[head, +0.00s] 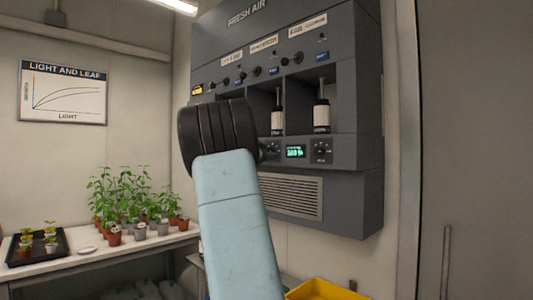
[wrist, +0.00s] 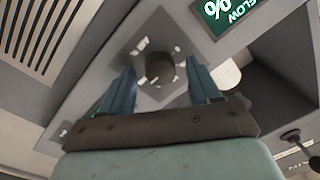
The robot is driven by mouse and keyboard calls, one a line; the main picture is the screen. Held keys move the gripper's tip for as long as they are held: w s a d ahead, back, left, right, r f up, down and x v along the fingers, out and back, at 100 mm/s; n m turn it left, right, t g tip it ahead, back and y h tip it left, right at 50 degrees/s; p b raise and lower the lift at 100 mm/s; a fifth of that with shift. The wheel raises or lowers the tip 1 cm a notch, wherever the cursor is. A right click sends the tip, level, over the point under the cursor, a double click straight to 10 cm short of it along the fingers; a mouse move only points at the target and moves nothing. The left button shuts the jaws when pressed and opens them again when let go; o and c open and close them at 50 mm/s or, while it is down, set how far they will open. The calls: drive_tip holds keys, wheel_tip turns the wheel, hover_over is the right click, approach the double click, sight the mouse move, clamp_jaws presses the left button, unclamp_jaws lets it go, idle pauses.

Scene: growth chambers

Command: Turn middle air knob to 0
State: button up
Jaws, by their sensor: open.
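The grey fresh air unit (head: 350,190) hangs on the wall. A dark round knob (wrist: 160,70) on a square plate shows in the wrist view, beside a green flow display (wrist: 217,12). My gripper (wrist: 160,82) is open, with one blue finger on each side of this knob and a gap to it on both sides. In the head view my arm hides the fingers and the left part of the lower row. A knob (head: 270,151) shows partly just right of my arm. The right-hand knob (head: 321,151) is clear, with a green display (head: 295,151) reading about 100 %.
Small knobs (head: 297,58) sit higher up. A vent grille (head: 295,195) is below. Potted plants (head: 125,210) stand on a bench at left. A yellow bin (head: 325,290) is low in front.

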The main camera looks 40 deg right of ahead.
drive_tip(key=shift+c, duration=0.3)
drive_tip(key=c, duration=1)
